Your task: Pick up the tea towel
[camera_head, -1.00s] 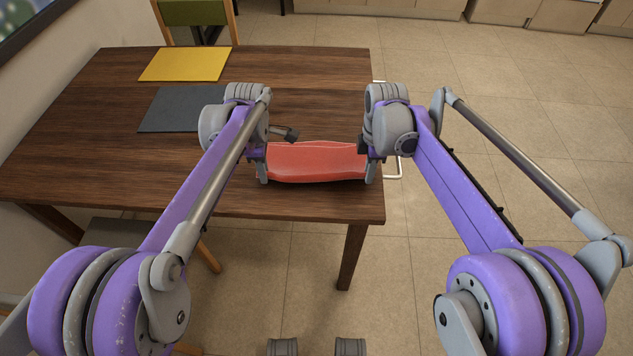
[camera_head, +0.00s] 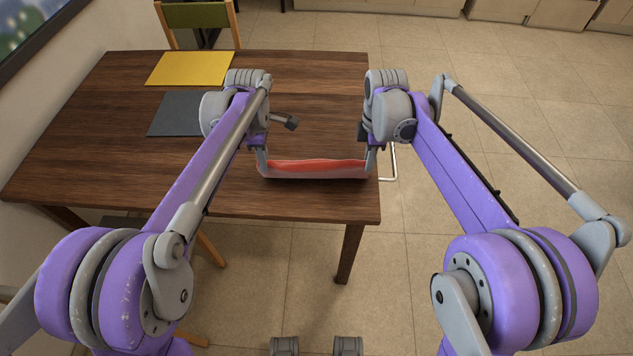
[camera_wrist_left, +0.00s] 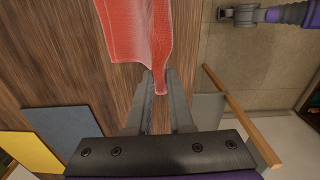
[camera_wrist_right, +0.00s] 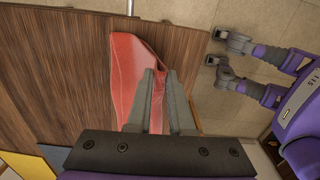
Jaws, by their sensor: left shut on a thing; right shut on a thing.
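The red tea towel (camera_head: 314,171) is stretched between my two grippers at the front right part of the wooden table. It hangs as a narrow band in the head view, and its lower edge is close to the tabletop; I cannot tell whether it touches. My left gripper (camera_head: 262,168) is shut on its left end, and the pinched edge shows between the fingers in the left wrist view (camera_wrist_left: 160,85). My right gripper (camera_head: 371,168) is shut on its right end, and the cloth (camera_wrist_right: 132,75) runs between the fingers in the right wrist view.
The wooden table (camera_head: 110,150) has a yellow placemat (camera_head: 190,68) and a dark grey placemat (camera_head: 176,114) on its left side. A green-backed chair (camera_head: 196,15) stands behind it. A metal bar (camera_head: 392,165) sticks out at the table's right edge. Open floor lies to the right.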

